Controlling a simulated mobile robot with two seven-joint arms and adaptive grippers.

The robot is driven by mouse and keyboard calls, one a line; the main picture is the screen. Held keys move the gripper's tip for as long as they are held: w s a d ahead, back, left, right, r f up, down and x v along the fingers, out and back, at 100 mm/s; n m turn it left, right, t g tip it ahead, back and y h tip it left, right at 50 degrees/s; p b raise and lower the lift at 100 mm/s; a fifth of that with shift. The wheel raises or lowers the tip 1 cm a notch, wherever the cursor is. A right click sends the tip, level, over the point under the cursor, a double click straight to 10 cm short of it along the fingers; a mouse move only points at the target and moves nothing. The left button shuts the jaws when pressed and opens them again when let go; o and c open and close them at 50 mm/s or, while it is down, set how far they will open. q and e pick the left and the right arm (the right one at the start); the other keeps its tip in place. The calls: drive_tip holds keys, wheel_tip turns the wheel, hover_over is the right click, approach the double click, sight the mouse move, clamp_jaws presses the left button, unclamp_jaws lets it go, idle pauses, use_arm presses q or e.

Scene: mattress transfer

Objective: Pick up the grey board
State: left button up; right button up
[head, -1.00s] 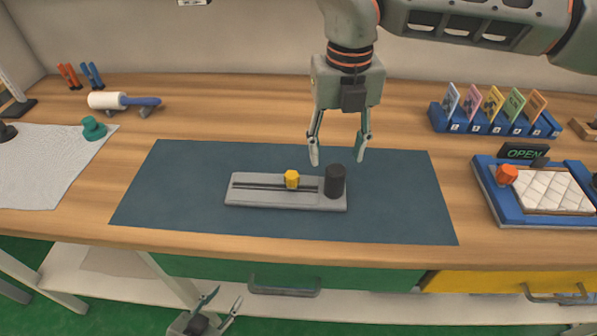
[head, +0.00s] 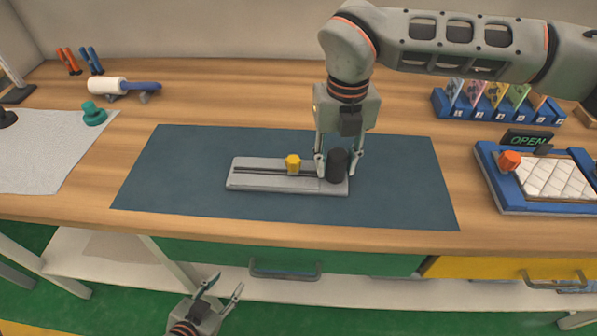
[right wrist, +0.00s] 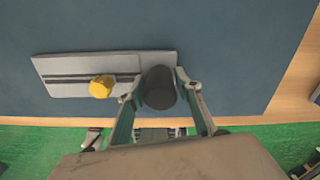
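The grey board (head: 262,185) lies flat on a dark blue mat (head: 200,205) and has a dark slot along it. A yellow knob (head: 293,164) sits on the slot and a black cylinder (head: 337,167) stands at the board's right end. My right gripper (head: 339,164) points down with one finger on each side of the black cylinder. In the right wrist view the fingertips (right wrist: 160,88) are very close to the cylinder's sides; firm contact is unclear. My left gripper (head: 222,287) is open and empty, low in front of the table.
A blue tray (head: 490,185) with a white quilted pad and orange knob is at right, by an OPEN sign (head: 527,139). A card rack (head: 500,128) stands behind it. A roller (head: 108,86) and a grey cloth (head: 40,160) are at left. The mat is otherwise clear.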

clamp_jaws()
use_arm(q)
drive_tip(key=shift+s, duration=0.1)
use_arm(e)
drive_tip(key=shift+w+r, duration=0.1)
drive_tip(key=shift+r, duration=0.4)
use_arm(q)
drive_tip(key=shift+s+d+r+p, duration=0.2)
drive_tip(key=shift+r+p, duration=0.2)
drive_tip(key=shift+p, duration=0.4)
use_arm(e)
wheel_tip(320, 180, up, 19)
drive_tip(key=shift+f, duration=0.15)
use_arm(q)
drive_tip(key=shift+f, duration=0.25)
use_arm(e)
drive_tip(key=shift+f, duration=0.35)
use_arm(q)
drive_tip(key=shift+s+f+g+b, duration=0.15)
drive_tip(key=shift+s+f+b, duration=0.15)
drive_tip(key=shift+f+b, duration=0.25)
drive_tip(key=shift+s+f+g+b, duration=0.15)
drive_tip(key=shift+s+f+b, duration=0.1)
drive_tip(key=shift+f+b, duration=0.3)
use_arm(e)
drive_tip(key=shift+f, duration=2.45)
